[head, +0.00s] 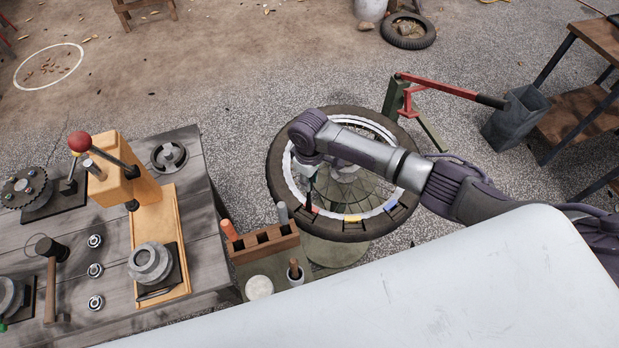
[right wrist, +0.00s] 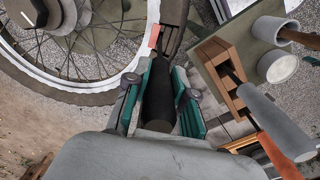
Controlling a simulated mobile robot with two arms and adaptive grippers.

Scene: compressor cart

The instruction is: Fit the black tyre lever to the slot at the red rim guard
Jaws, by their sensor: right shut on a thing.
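My right gripper (head: 310,180) is over the near left part of the tyre-and-rim wheel (head: 277,165). In the right wrist view its teal fingers (right wrist: 160,92) are shut around the thick handle of the black tyre lever (right wrist: 160,98). The lever points away from the gripper towards the wheel's edge. The red rim guard (right wrist: 154,36) shows just left of the lever's far end; in the head view the red guard (head: 309,208) lies just below the gripper. The slot is hard to make out, and I cannot tell whether the lever tip is in it. My left gripper is out of view.
A wooden tool rack (head: 262,244) with orange and grey handles stands close to the wheel's lower left; it also shows in the wrist view (right wrist: 218,62). A workbench (head: 205,215) with fixtures is at left. A red-handled lever arm (head: 440,86) stands behind the wheel.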

